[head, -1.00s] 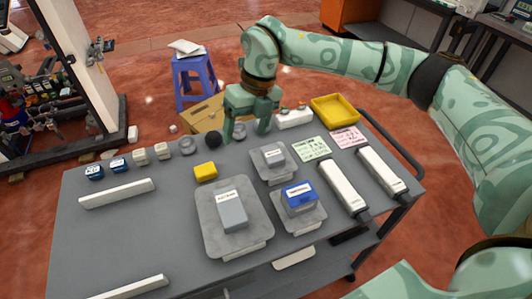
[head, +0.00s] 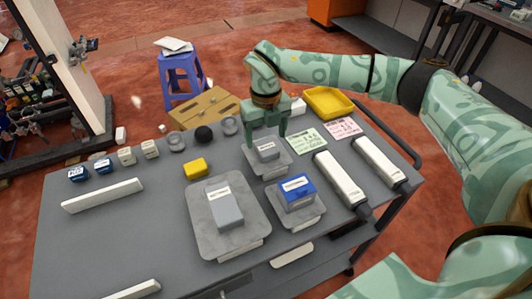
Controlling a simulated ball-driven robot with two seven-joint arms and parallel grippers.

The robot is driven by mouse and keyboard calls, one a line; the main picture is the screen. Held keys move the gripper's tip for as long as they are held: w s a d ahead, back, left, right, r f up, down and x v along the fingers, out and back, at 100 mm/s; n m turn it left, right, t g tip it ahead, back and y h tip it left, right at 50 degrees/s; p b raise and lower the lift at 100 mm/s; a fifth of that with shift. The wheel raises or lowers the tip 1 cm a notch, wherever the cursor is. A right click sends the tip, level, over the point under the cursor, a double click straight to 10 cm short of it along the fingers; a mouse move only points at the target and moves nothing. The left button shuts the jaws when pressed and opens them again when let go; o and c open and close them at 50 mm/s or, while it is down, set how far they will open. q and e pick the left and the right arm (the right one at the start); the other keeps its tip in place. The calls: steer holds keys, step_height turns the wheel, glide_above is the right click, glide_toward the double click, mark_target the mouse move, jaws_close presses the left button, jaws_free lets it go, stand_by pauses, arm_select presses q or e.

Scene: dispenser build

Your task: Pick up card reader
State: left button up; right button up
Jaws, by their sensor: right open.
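No label is readable enough to say for sure which thing is the card reader. A small grey labelled box (head: 267,151) sits on a small grey plate (head: 272,173) near the middle of the cart. My right gripper (head: 266,137) is open, pointing down, with its fingers right at the far side of this small box; whether they touch it cannot be told. A blue labelled box (head: 297,189) sits on another grey plate (head: 298,216) nearer. A larger grey labelled box (head: 226,208) stands on the biggest plate (head: 205,240). My left gripper is not in view.
A yellow block (head: 195,168), two white bars (head: 340,178) (head: 380,162), green (head: 306,139) and pink notes (head: 343,128), and a yellow tray (head: 329,102) surround the plates. Several small parts line the back left.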

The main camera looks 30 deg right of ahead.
mark_target(266, 147)
step_height(266, 147, down, 4)
steer(key=shift+w+d+b, duration=0.15)
steer(key=shift+b, duration=0.3)
steer(key=shift+r, duration=0.1)
steer(key=c, duration=1.2)
steer(key=shift+o, duration=0.2)
steer(key=shift+r, duration=0.1)
